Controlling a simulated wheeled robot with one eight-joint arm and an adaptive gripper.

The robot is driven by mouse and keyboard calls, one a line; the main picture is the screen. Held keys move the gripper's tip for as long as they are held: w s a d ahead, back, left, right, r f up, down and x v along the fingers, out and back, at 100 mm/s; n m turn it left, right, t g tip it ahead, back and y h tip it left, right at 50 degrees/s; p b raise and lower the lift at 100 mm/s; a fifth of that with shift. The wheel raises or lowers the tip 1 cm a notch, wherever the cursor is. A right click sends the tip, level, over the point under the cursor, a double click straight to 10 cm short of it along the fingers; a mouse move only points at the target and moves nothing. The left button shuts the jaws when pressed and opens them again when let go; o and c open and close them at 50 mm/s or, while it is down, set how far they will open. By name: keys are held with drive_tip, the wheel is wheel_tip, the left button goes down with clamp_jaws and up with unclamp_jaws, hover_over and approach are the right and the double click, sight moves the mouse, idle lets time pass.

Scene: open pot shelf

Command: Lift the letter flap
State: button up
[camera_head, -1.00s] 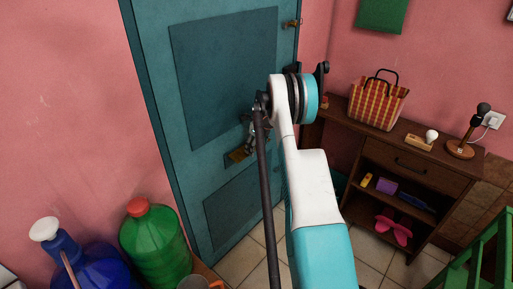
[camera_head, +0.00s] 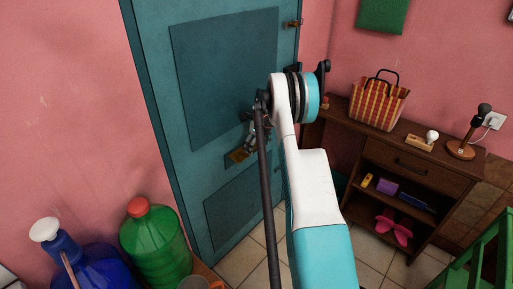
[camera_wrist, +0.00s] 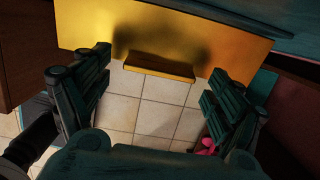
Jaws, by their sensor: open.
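The teal door (camera_head: 222,80) carries a brass letter plate (camera_head: 238,156) at mid height, partly hidden by my gripper in the head view. In the wrist view the letter plate (camera_wrist: 220,50) spans the top as a wide golden band. The letter flap (camera_wrist: 160,69) shows there as a narrow golden strip at the plate's lower edge, centred between my fingers. My gripper (camera_wrist: 157,92) is open and empty, with one dark finger on each side of the flap and a gap to both. In the head view my gripper (camera_head: 252,137) is close to the plate. I cannot tell whether it touches.
A dark wooden shelf unit (camera_head: 375,150) stands to the right with a checked bag (camera_head: 378,103) on top. A green bottle (camera_head: 155,245) and a blue spray bottle (camera_head: 80,265) stand at the lower left. Tiled floor (camera_wrist: 140,115) shows below the plate.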

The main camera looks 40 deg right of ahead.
wheel_tip(320, 180, up, 11)
drive_tip(key=s, duration=0.2)
drive_tip(key=shift+r, duration=0.1)
idle(0.5)
